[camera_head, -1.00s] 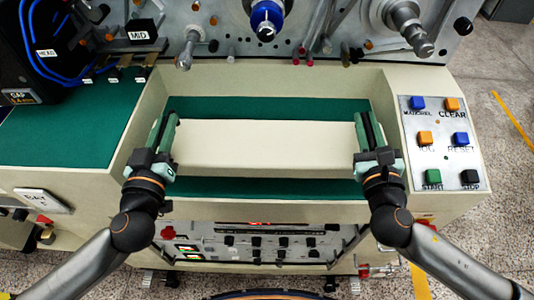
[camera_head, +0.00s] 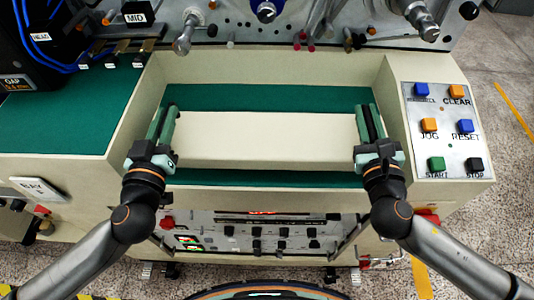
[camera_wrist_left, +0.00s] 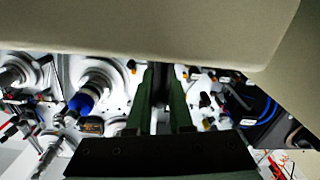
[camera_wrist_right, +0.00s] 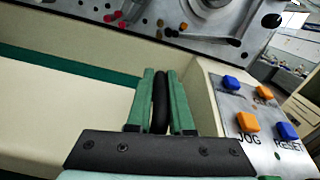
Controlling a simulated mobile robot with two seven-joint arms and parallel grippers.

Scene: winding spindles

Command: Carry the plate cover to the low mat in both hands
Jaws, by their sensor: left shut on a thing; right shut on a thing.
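The plate cover (camera_head: 265,137) is a long beige block held level between my two grippers, over the recessed green low mat (camera_head: 265,97). Mat shows behind it and in a strip in front; whether it touches the mat cannot be told. My left gripper (camera_head: 164,122) is shut at the cover's left end, and in the left wrist view (camera_wrist_left: 161,85) the fingers close on a dark bar. My right gripper (camera_head: 368,122) is shut at the right end; in the right wrist view (camera_wrist_right: 160,95) its fingers pinch a black bar, with the cover (camera_wrist_right: 60,115) to the left.
The recess has beige walls on both sides. A button panel (camera_head: 444,130) stands on the right, and a green surface (camera_head: 60,120) with a black box lies left. Spindles and pegs jut out from the grey machine face (camera_head: 340,30) behind.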

